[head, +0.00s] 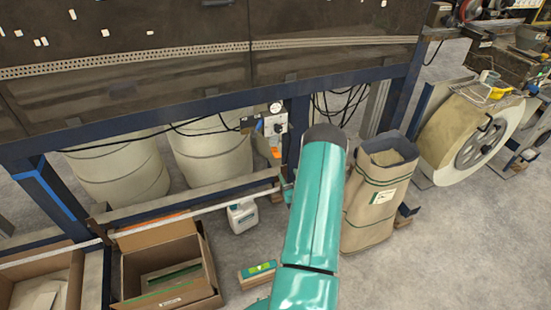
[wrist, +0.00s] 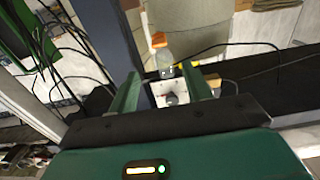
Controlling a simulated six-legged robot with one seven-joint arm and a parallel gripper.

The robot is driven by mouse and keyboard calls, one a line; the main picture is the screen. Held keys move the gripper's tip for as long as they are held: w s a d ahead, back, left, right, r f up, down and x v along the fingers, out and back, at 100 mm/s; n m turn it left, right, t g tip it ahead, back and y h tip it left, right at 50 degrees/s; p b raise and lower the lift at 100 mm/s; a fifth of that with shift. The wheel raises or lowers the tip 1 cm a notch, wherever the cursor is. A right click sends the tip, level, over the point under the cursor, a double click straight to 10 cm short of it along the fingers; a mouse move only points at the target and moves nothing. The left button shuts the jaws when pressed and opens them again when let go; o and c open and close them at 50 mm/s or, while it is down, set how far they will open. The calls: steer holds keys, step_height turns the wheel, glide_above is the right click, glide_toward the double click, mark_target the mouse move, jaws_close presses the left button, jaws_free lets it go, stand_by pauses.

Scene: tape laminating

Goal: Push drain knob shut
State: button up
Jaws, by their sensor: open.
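In the wrist view a dark round knob (wrist: 170,98), which looks like the drain knob, sits on a pale plate (wrist: 150,88). My gripper (wrist: 163,84) is open, with one green finger on each side of the plate, and nothing is held. I cannot tell whether the fingers touch the plate. A grey cylindrical part (wrist: 164,62) with an orange piece (wrist: 158,40) shows beyond. In the head view a small pale control unit (head: 273,123) with a gauge hangs on the blue frame. My teal arm hides most of the gripper there.
Blue frame beams (head: 150,112) and loose black cables (wrist: 75,55) surround the unit. A paper sack (head: 378,195) stands right of my arm. A white jug (head: 242,216), an open carton (head: 165,265) and large pale drums (head: 212,155) are at left. Some grey floor is bare.

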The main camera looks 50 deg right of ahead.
mark_target(279, 157)
steer(key=x, duration=1.1)
steer(key=shift+w+d, duration=0.25)
steer(key=shift+w, duration=0.05)
steer(key=shift+c, duration=0.2)
